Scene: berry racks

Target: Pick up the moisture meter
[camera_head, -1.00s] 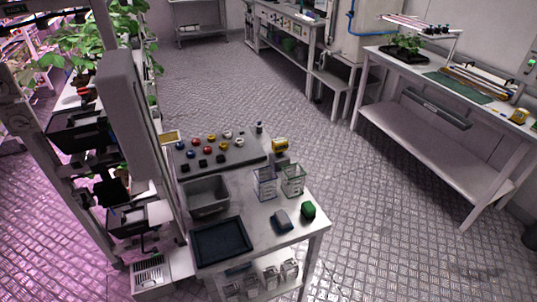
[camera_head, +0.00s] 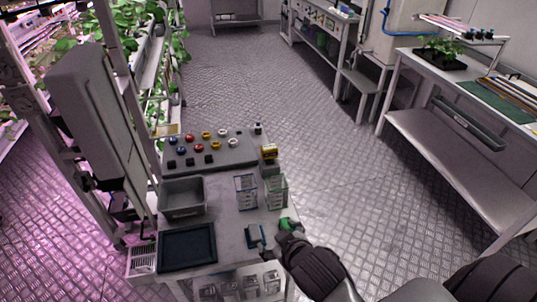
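My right gripper (camera_head: 284,238) is at the front right of the bench, its arm coming in from the lower right. A small green object (camera_head: 290,225) is right at the gripper and partly covered by it; I cannot tell whether the fingers touch it. A dark blue-grey block-like device (camera_head: 254,236) lies just left of the gripper. A yellow device (camera_head: 269,152) stands farther back at the bench's right edge. No label is readable, so I cannot tell for certain which is the moisture meter. My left gripper is out of view.
The bench (camera_head: 228,222) also holds a grey bin (camera_head: 182,210), a dark tray (camera_head: 187,262), two clear containers (camera_head: 245,203) and a panel (camera_head: 238,158) with coloured knobs. Plant racks stand at the left, another table (camera_head: 440,120) at the right. The floor between is clear.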

